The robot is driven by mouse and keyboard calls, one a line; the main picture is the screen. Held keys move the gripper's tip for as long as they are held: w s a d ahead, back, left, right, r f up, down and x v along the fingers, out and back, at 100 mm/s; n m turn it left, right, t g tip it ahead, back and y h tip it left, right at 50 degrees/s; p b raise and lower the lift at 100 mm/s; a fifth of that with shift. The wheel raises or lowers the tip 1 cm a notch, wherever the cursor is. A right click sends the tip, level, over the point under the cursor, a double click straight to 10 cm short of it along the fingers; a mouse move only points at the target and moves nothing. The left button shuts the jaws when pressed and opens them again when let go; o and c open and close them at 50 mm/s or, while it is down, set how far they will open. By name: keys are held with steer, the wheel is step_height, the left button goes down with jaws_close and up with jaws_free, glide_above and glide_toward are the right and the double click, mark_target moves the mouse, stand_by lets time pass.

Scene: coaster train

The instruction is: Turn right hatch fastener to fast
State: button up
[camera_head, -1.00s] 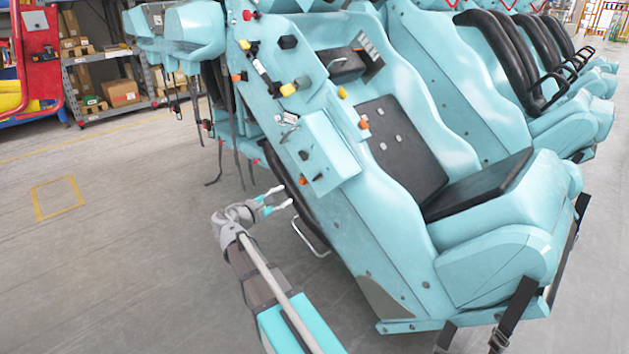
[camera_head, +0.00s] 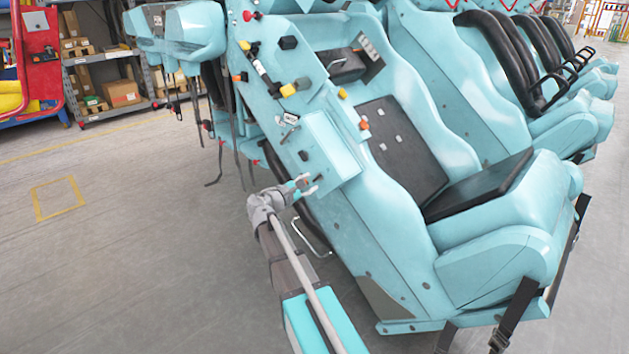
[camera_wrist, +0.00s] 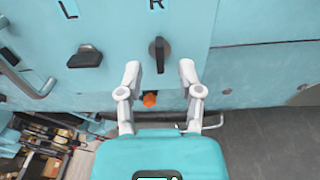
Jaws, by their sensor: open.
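The right hatch fastener (camera_wrist: 159,55) is a dark knob under the letter R on the light-blue hatch panel (camera_wrist: 120,20) in the wrist view. Its handle stands upright. The left fastener (camera_wrist: 84,58), under the letter L, has its handle lying roughly sideways. My gripper (camera_wrist: 159,74) is open and empty. Its two pale fingertips are on either side of and just below the right fastener in the picture; I cannot tell the remaining depth gap. In the head view, my gripper (camera_head: 309,185) is at the lower end of the hatch panel (camera_head: 330,148).
An orange knob (camera_wrist: 150,99) shows between my fingers, below the fastener. A metal handle bar (camera_wrist: 30,78) is at the left. The seat (camera_head: 400,150) rises to the right of the panel, and open floor (camera_head: 130,260) lies left of the car.

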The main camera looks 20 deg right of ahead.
mark_target(316, 179)
steer(key=shift+x, duration=1.55)
jaws_close()
